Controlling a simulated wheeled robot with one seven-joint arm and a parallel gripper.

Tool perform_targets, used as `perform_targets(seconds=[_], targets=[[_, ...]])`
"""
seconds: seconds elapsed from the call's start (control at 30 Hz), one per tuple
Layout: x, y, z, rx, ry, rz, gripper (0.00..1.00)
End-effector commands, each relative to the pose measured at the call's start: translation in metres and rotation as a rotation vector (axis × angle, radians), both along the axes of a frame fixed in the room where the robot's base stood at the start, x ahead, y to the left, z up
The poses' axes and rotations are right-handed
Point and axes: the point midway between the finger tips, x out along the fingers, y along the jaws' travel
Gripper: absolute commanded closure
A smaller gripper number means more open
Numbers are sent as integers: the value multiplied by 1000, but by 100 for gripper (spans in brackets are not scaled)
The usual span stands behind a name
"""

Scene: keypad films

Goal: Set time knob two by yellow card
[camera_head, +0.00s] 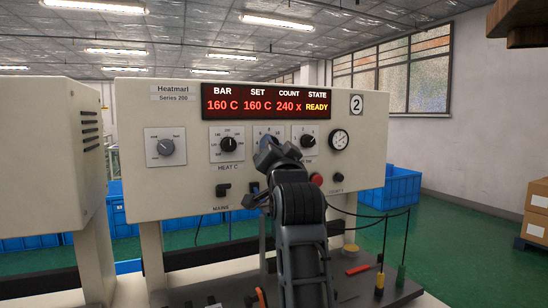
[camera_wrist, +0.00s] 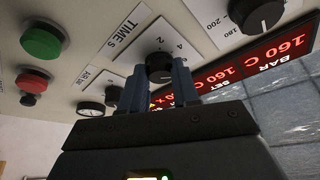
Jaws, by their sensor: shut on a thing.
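The time knob (camera_wrist: 159,66) is a dark round knob on a white scale plate (camera_wrist: 140,40) marked TIME S in the wrist view. My gripper (camera_wrist: 160,85) has its two blue-grey fingers on either side of this knob and is shut on it. In the head view my gripper (camera_head: 274,150) covers most of the knob and its plate (camera_head: 264,131), so the setting cannot be read there. The machine (camera_head: 180,105) carries a plate with the number 2 (camera_head: 356,104). I see no yellow card that I can make out.
The red display (camera_head: 266,101) reads 160 C, 160 C, 240 x and READY. The heat knob (camera_head: 228,143) is left of my gripper, another knob (camera_head: 308,141) and a gauge (camera_head: 339,139) right. A red button (camera_head: 316,179) is below. Tools lie on the bench in front.

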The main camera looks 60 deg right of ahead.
Motion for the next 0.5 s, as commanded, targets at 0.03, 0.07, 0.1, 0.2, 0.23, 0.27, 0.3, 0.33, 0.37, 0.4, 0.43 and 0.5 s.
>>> perform_targets(seconds=[0.03, 0.07, 0.1, 0.2, 0.23, 0.27, 0.3, 0.33, 0.37, 0.4, 0.43, 0.5], targets=[[1, 0, -3, 13, -5, 0, 100], [1, 0, -3, 19, -9, 0, 100], [1, 0, -3, 26, -14, 1, 100], [1, 0, -2, 36, -22, 1, 100], [1, 0, -2, 38, -23, 2, 100], [1, 0, -2, 40, -24, 2, 100], [1, 0, -2, 41, -24, 1, 100], [1, 0, -2, 42, -25, 1, 100], [1, 0, -2, 42, -25, 1, 100], [1, 0, -2, 42, -25, 1, 100], [1, 0, -2, 43, -24, 1, 100], [1, 0, -2, 43, -24, 1, 100]])
